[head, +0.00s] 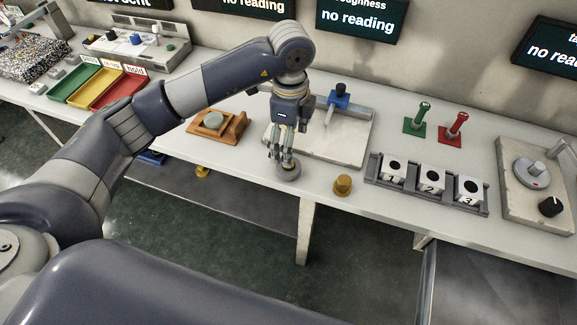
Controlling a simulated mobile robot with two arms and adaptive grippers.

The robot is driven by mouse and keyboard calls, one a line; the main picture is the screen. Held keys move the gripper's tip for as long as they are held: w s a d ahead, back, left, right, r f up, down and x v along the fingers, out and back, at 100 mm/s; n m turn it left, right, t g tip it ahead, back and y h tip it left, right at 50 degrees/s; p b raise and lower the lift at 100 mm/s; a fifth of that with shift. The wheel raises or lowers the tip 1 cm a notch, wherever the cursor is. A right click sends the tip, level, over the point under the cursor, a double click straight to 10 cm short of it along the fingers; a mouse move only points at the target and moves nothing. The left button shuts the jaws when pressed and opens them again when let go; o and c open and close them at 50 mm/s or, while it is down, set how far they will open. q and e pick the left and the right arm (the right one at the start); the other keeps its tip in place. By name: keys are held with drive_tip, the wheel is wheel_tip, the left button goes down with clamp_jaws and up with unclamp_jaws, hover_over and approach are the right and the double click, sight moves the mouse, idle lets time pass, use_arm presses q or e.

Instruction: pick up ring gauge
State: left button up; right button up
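A round grey metal piece (289,174), which looks like the ring gauge, sits near the front edge of the bench, just left of a brass knob-like piece. My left gripper (282,160) points down right above it, with its fingertips at the top of the piece. The fingers overlap the piece in this view, so I cannot tell whether they touch or grip it. The fingers hide part of its top. My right gripper is not in view.
A brass piece (342,185) stands close to the right. Behind is a pale plate (345,145) with a blue-topped stand (339,96). A numbered block rack (428,184) is farther right, and a wooden block (217,125) is to the left. The bench's front edge is close.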

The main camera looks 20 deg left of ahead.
use_arm(q)
wheel_tip(320, 180, down, 4)
drive_tip(key=shift+f+p, duration=0.25)
drive_tip(key=shift+p, duration=0.05)
drive_tip(key=shift+w+a+f+p, duration=0.15)
drive_tip(key=shift+f+p, duration=0.25)
drive_tip(key=shift+f, duration=0.95)
drive_tip(key=shift+w+a+f+p, duration=0.1)
drive_tip(key=shift+w+f+p, duration=0.25)
drive_tip(key=shift+f, duration=0.95)
drive_tip(key=shift+s, duration=0.1)
drive_tip(key=c, duration=1.3)
drive_tip(key=shift+r, duration=0.2)
